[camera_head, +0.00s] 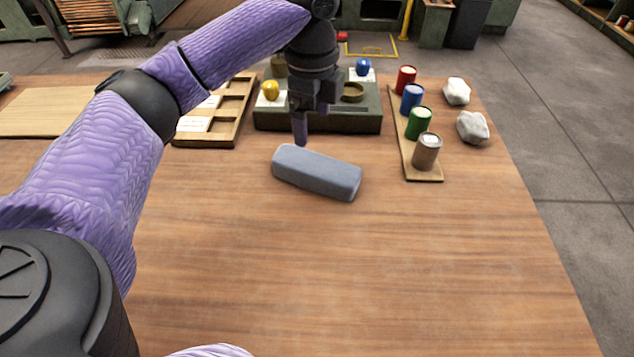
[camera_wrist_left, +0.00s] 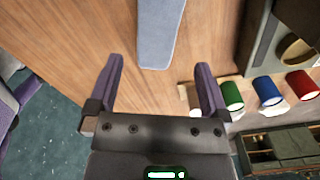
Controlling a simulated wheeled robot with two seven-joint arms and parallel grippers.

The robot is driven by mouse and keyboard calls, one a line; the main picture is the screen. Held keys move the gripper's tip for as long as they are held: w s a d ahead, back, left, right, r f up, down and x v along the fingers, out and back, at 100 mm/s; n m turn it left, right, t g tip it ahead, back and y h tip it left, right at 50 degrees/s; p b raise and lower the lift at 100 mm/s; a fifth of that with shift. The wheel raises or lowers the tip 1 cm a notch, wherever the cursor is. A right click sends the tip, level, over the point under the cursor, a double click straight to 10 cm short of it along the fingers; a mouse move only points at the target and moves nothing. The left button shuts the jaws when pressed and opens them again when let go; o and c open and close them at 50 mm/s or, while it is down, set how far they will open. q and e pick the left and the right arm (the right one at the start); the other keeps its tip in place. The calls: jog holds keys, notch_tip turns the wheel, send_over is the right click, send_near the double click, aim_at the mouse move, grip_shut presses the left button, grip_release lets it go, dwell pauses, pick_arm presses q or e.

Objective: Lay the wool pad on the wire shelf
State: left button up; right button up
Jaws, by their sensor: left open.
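The wool pad appears to be the grey-blue rounded block (camera_head: 316,172) lying flat on the wooden table. It also shows in the left wrist view (camera_wrist_left: 158,30), ahead of and between the fingers. My left gripper (camera_head: 301,132) is at the far side of the pad in the head view, pointing down. In the left wrist view its two fingers (camera_wrist_left: 160,66) are spread apart with nothing held between them. The gap between fingertips and pad is hard to judge. I cannot make out a wire shelf in either view. My right gripper is not in view.
A dark green block (camera_head: 345,118) with yellow and blue knobs stands behind the pad. A wooden strip (camera_head: 424,175) with several coloured cans and two pale rocks (camera_head: 472,127) is at right. A compartment tray (camera_head: 236,112) lies left. The near table (camera_head: 400,280) is clear.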

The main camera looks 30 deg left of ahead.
aim_at(315, 163)
pick_arm(q)
jog(key=shift+w+d+f, duration=0.1)
jog(key=shift+d+f, duration=0.1)
jog(key=shift+f, duration=0.45)
jog(key=shift+a+r, duration=0.1)
jog(key=shift+f, duration=0.2)
notch_tip(315, 163, down, 10)
jog(key=b, duration=0.5)
jog(key=shift+r+b, duration=0.15)
jog(key=shift+b, duration=0.25)
jog(key=shift+r, duration=0.25)
jog(key=shift+c, duration=0.3)
jog(key=c, duration=0.9)
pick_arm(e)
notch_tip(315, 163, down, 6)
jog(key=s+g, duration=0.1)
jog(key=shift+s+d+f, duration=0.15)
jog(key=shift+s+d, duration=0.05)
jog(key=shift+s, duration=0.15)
